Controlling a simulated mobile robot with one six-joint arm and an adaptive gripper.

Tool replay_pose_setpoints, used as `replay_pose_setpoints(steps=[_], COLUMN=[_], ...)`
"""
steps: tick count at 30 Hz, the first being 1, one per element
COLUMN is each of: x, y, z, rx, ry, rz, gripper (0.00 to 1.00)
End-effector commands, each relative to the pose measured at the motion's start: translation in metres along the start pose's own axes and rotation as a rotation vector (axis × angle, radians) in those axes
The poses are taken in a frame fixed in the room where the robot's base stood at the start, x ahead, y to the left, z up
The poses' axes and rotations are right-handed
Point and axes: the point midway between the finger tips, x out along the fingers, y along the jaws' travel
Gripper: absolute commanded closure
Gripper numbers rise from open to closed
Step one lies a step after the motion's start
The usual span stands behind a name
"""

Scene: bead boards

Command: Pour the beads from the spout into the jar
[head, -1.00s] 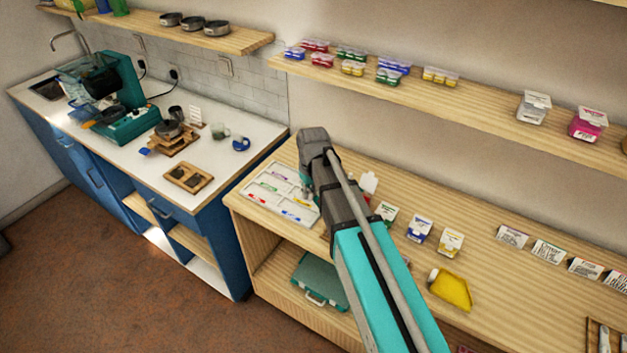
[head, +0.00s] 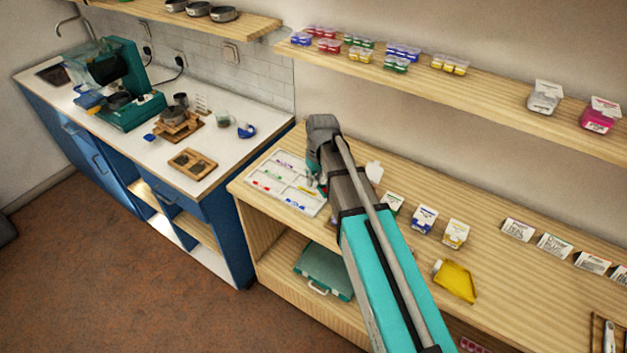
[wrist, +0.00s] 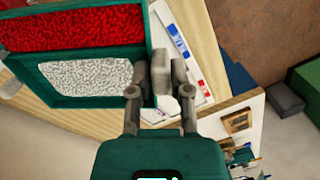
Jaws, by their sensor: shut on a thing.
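A dark green tray (wrist: 142,23) with one compartment of red beads (wrist: 65,27) and one of white beads (wrist: 90,76) fills the left of the wrist view. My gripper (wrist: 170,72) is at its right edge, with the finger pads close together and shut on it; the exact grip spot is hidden. In the head view my gripper (head: 322,125) is above the wooden bench, and my arm hides the green tray. I cannot make out a spout or a jar for certain.
A white sorting tray (head: 272,185) lies left of my gripper. The shelf (head: 490,88) above holds small bead containers. A counter (head: 215,160) is at left.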

Motion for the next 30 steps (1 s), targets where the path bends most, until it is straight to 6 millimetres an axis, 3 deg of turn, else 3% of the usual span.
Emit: replay_pose_setpoints(steps=[9, 25, 30], x=[0.014, -0.015, -0.013], y=[0.012, 0.021, 0.02], z=[-0.003, -0.002, -0.002], rx=[0.001, 0.002, 0.001], ry=[0.001, 0.001, 0.0], rz=[-0.08, -0.23, -0.227], gripper=[1.0, 1.0, 1.0])
